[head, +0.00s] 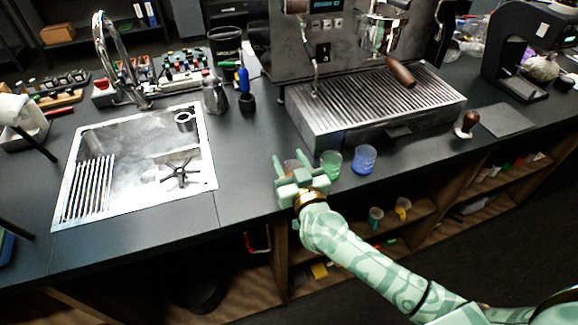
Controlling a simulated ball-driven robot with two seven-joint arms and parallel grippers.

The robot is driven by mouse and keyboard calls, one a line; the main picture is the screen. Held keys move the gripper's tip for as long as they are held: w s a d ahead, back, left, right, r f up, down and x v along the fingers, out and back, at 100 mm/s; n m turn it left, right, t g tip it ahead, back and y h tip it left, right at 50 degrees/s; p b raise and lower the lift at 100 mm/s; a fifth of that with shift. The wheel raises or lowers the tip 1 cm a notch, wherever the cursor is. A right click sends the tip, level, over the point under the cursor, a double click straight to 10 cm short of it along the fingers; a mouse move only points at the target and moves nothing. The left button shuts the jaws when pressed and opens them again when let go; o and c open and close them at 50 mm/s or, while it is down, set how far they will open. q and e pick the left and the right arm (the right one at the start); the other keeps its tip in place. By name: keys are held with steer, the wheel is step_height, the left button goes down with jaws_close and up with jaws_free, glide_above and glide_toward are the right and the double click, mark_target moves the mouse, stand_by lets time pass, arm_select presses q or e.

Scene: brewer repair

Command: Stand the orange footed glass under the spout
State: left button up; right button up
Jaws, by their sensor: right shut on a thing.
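My right gripper (292,164) comes in from the lower right and is shut on the orange glass (291,167) at the counter's front edge. Only a small brownish-orange part of the glass shows between the fingers; its foot is hidden. I cannot tell whether it touches the counter. The steel brewer (330,45) stands behind, with its slatted drip tray (375,105) in front. A portafilter with a wooden handle (400,73) hangs over the tray from the group (383,28); its spout is not clear. The tray under it is bare. My left gripper is not in view.
A green glass (331,163) and a blue glass (364,159) stand just right of my right gripper. A tamper (466,124) stands right of the tray. A sink (140,165) is left, with a steel pitcher (215,95) beside it. The counter left of the gripper is clear.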

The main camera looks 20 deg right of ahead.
steer(key=shift+r, duration=0.15)
steer(key=o, duration=1)
steer(key=shift+s, duration=0.4)
steer(key=s+p, duration=0.3)
steer(key=s, duration=0.8)
steer(key=shift+s+d, duration=0.15)
steer(key=shift+d, duration=0.05)
